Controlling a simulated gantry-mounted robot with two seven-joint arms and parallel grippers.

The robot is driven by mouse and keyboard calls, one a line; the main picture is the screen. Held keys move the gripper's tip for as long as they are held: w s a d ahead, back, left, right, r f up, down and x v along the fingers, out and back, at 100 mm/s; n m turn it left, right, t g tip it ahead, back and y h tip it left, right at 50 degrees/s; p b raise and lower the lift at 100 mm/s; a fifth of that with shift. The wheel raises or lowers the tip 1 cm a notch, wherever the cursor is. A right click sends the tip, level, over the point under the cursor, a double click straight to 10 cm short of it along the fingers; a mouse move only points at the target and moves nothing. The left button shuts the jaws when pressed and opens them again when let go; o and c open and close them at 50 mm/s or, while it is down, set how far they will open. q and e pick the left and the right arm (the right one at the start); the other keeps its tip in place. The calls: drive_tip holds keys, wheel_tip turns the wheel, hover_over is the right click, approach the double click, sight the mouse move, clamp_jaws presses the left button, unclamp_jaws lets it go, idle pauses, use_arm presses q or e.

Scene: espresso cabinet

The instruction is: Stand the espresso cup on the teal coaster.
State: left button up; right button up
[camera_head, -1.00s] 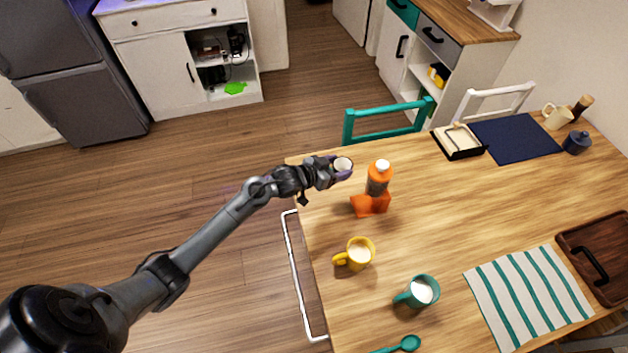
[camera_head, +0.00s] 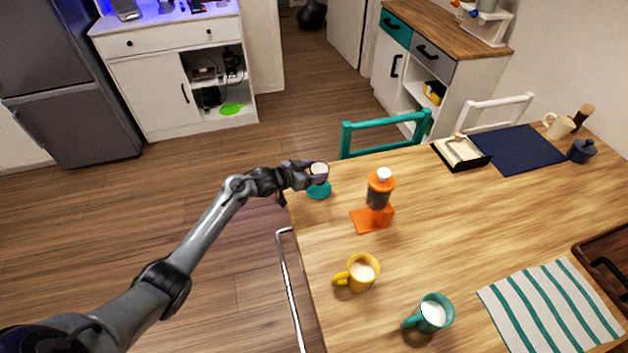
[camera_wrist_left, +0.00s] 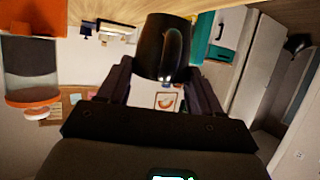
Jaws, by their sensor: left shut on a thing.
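The espresso cup (camera_head: 319,169) is small and upright, with a pale inside showing in the head view. It looks dark, with a handle, in the left wrist view (camera_wrist_left: 158,48). My left gripper (camera_head: 313,175) is shut on the cup, one finger on each side. The round teal coaster (camera_head: 319,191) lies near the table's far left corner. The cup appears just above and behind the coaster in the head view, with part of the coaster covered. I cannot tell the exact gap between them. My right gripper is not in view.
A yellow mug (camera_head: 360,272) and a teal mug (camera_head: 432,313) stand nearer. A teal chair (camera_head: 385,134) is behind the table. The table's middle is clear.

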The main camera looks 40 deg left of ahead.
use_arm(q)
drive_tip(key=shift+f+b, duration=0.45)
drive_tip(key=shift+f, duration=1.35)
drive_tip(key=o, duration=1.1)
drive_tip(key=shift+f, duration=0.15)
